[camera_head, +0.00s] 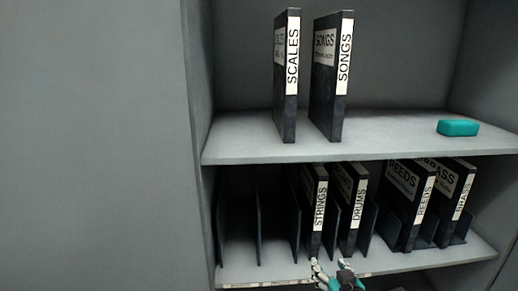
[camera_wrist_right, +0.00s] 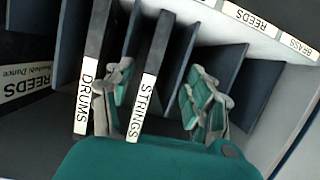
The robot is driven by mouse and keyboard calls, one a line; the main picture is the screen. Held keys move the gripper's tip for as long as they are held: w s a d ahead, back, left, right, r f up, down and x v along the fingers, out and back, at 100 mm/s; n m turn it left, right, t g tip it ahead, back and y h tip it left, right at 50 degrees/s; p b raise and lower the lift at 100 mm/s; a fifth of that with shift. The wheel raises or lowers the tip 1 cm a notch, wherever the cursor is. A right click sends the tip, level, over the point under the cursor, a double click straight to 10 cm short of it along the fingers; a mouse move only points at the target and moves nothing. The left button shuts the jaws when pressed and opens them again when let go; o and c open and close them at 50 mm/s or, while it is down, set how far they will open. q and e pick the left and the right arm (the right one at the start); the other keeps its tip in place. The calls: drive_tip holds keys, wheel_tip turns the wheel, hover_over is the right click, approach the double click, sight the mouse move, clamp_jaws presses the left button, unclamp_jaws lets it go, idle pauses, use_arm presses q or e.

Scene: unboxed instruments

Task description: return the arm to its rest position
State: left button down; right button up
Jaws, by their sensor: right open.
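My right gripper (camera_head: 330,270) is at the bottom edge of the head view, in front of the lower shelf, below the STRINGS and DRUMS binders. In the right wrist view my right gripper (camera_wrist_right: 160,85) is open. The black STRINGS binder (camera_wrist_right: 143,105) shows between its two fingers, and one finger lies between it and the DRUMS binder (camera_wrist_right: 88,90). I cannot tell whether the fingers touch the binders. In the head view the STRINGS binder (camera_head: 319,205) stands upright in its slot beside the DRUMS binder (camera_head: 359,207). My left gripper is not in view.
The REEDS binder (camera_head: 423,205) and BRASS binder (camera_head: 462,198) stand further right on the lower shelf. Dark dividers (camera_head: 258,225) leave empty slots on the left. The SCALES binder (camera_head: 290,80) and SONGS binder (camera_head: 342,80) stand on the upper shelf (camera_head: 400,128) with a teal block (camera_head: 458,128).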

drive_tip(key=s+f+g, duration=0.4)
drive_tip(key=s, duration=0.7)
drive_tip(key=s+f+n+g, duration=0.1)
drive_tip(key=s+f+g, duration=0.3)
drive_tip(key=s, duration=0.8)
drive_tip(key=s+f+g, duration=0.3)
drive_tip(key=s+f, duration=0.2)
drive_tip(key=s, duration=0.6)
wheel_tip(320, 180, down, 26)
drive_tip(key=f+g, duration=0.1)
drive_tip(key=s+d+f+g, duration=0.1)
drive_tip(key=s+d+f, duration=0.2)
drive_tip(key=s+f, duration=1.2)
drive_tip(key=shift+s+d+f+n+h, duration=0.2)
drive_tip(key=shift+s+f+n+h, duration=0.15)
drive_tip(key=shift+s, duration=0.9)
